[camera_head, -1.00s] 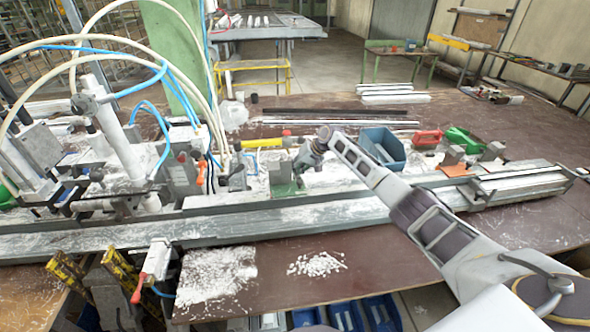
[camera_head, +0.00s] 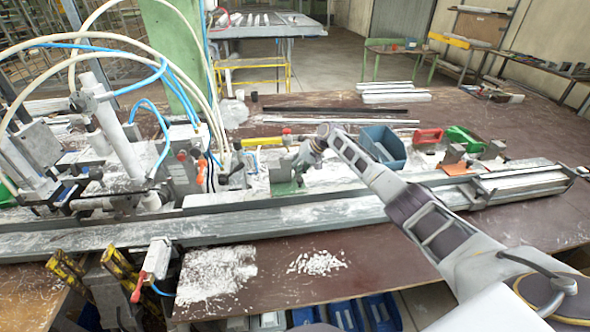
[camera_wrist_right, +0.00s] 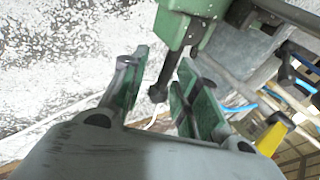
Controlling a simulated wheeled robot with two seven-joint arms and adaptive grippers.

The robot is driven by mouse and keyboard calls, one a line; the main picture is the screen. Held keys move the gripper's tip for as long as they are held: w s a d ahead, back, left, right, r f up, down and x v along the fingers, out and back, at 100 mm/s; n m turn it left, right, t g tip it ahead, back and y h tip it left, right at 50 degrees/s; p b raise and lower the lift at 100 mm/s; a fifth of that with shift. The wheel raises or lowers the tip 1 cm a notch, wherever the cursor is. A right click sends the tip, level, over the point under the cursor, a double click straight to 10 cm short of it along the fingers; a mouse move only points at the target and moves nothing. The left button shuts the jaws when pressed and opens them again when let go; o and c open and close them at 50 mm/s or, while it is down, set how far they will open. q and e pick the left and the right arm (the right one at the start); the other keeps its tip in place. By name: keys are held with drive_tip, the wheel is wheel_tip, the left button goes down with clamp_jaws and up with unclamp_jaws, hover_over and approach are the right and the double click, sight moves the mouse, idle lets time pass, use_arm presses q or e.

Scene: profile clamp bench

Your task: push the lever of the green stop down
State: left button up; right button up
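The green stop (camera_head: 284,187) stands on the long rail in the middle of the bench. In the right wrist view its green body (camera_wrist_right: 181,22) is at the top. A dark lever with a round knob (camera_wrist_right: 158,93) sticks out from it towards the camera. My right gripper (camera_head: 299,164) is just above the stop. In the wrist view its two green-padded fingers (camera_wrist_right: 164,64) are apart, with the lever between them; I cannot tell whether either finger touches it. My left gripper is not in view.
The long grey rail (camera_head: 330,215) runs across the bench. A blue bin (camera_head: 391,160), a red-handled clamp (camera_head: 428,135) and a green one (camera_head: 463,138) stand behind it to the right. Hoses and a clamping fixture crowd the left. A yellow bar (camera_head: 262,142) lies behind the stop.

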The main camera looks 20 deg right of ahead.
drive_tip(key=shift+r, duration=0.15)
drive_tip(key=v, duration=1.1)
drive_tip(key=shift+s+d+r, duration=0.2)
drive_tip(key=shift+d+r, duration=0.05)
idle(0.7)
